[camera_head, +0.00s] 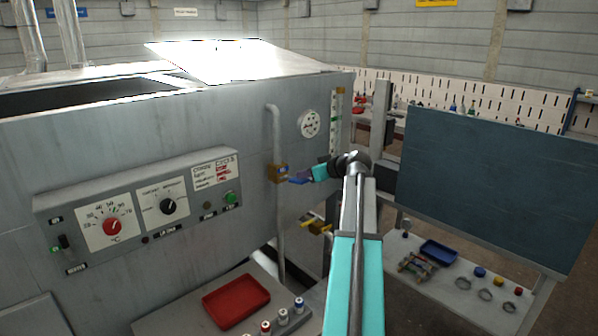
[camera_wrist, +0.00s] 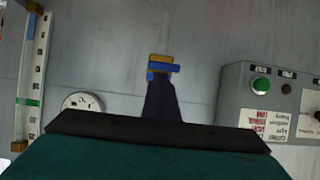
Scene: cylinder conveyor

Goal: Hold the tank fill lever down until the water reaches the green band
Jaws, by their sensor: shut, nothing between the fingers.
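The fill lever is a small blue bar on a brass valve (camera_head: 278,174) at the grey tank's pipe. In the wrist view the blue lever (camera_wrist: 164,67) lies just beyond my fingertips, with brass (camera_wrist: 157,57) behind it. My gripper (camera_head: 303,177) is shut and empty, right at the lever; I cannot tell whether it touches or presses it. The sight gauge (camera_head: 336,122) is a narrow upright strip at the tank's right end. Its green band (camera_wrist: 28,102) shows in the wrist view.
A control panel (camera_head: 140,200) with knobs juts from the tank at left. A round dial (camera_head: 310,123) sits beside the sight gauge. A yellow-handled valve (camera_head: 318,228) is lower on the tank. A red tray (camera_head: 236,300) lies below, and a dark board (camera_head: 490,190) stands at right.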

